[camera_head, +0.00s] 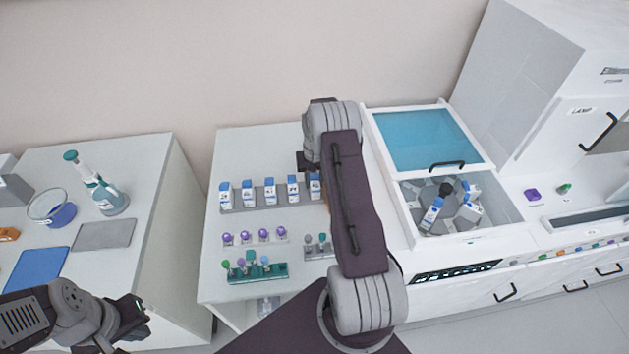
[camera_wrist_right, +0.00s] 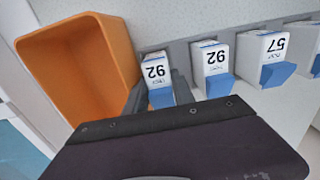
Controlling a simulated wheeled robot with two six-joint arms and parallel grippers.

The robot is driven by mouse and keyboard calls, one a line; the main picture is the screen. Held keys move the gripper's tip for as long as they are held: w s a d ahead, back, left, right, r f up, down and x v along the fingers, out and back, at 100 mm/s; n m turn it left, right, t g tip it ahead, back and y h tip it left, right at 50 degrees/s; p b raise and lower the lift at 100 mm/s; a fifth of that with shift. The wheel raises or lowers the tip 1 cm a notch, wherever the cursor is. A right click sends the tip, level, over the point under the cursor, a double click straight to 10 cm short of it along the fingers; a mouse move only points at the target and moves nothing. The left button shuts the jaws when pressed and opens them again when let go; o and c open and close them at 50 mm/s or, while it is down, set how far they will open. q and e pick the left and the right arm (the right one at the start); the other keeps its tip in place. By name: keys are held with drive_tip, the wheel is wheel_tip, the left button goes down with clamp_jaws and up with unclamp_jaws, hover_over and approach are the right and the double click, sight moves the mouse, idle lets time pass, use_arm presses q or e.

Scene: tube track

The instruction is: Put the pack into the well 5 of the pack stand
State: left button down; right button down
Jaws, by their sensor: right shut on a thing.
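The grey pack stand (camera_head: 259,206) is on the middle table, with white packs with blue ends in a row. My right gripper (camera_wrist_right: 158,90) is shut on a pack (camera_wrist_right: 156,72) marked 92, the one at the row's right end in the head view (camera_head: 315,184). This pack is in line with its neighbours at the stand's end; I cannot tell whether it is fully seated. A neighbouring pack (camera_wrist_right: 214,62) is also marked 92, and another pack (camera_wrist_right: 264,55) reads 57. My left gripper (camera_head: 134,316) is at the lower left, away from the stand; its jaw opening is unclear.
An orange bin (camera_wrist_right: 75,62) is beside the held pack in the wrist view. In front of the stand are purple-capped items (camera_head: 246,238) and a green rack (camera_head: 258,273). A white machine with an open round carousel (camera_head: 440,207) is on the right.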

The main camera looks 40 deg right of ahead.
drive_tip(key=shift+f, duration=0.1)
idle(0.4)
drive_tip(key=c, duration=1.1)
unclamp_jaws()
drive_tip(key=shift+o, duration=0.7)
drive_tip(key=shift+w+a, duration=0.1)
drive_tip(key=shift+a, duration=0.05)
